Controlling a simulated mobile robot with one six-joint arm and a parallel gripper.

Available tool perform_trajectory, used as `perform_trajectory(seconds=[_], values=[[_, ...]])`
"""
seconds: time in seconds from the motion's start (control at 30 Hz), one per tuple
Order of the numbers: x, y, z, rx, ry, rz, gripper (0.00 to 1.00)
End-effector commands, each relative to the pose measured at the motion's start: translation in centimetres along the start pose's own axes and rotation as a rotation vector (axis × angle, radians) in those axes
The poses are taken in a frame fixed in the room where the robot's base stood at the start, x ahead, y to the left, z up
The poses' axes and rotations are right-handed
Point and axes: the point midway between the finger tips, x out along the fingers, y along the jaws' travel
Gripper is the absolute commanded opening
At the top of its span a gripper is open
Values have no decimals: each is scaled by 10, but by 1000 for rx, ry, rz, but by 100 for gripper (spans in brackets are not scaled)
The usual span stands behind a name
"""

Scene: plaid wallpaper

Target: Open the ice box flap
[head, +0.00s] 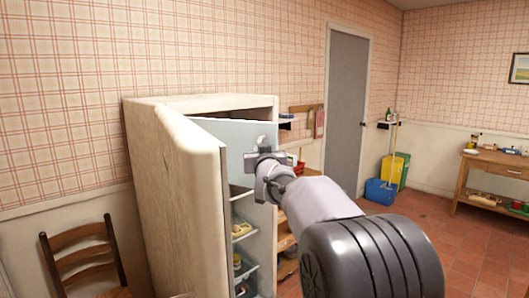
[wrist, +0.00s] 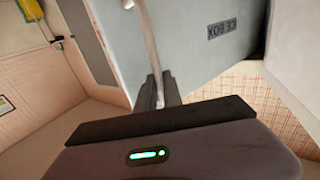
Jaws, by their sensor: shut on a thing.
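The ice box flap (head: 224,133) is a pale blue-grey panel at the top of the open fridge (head: 200,103) in the head view. A dark gap shows above and behind it, so it appears to stand partly out. In the wrist view the flap (wrist: 200,45) carries an "ICE BOX" label. My gripper (head: 262,147) is at the flap's right side. In the wrist view my gripper (wrist: 157,92) is shut on a thin pale bar (wrist: 146,45) at the flap's edge, which looks like its handle. The fingers hide part of the grip.
The thick fridge door (head: 178,190) stands open at the left, close to the flap. Food lies on the lower shelves (head: 243,236). A wooden chair (head: 85,258) is at the lower left. Floor (head: 430,225) is clear toward the right, before a wooden table (head: 495,165).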

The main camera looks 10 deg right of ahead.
Motion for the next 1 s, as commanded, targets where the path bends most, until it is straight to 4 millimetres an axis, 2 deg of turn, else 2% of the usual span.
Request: perform_trajectory(seconds=[0.03,0.2,0.23,0.33,0.77,0.87,1.0], values=[[0,-5,-2,-3,3,-8,0],[0,-6,-1,-3,2,-8,0],[0,-6,-1,-3,2,-8,15],[0,-5,-1,-2,1,-7,32],[-5,-2,0,0,0,-3,32],[-21,-2,0,0,-1,-4,32],[-59,-3,-1,-1,-1,-5,32]])
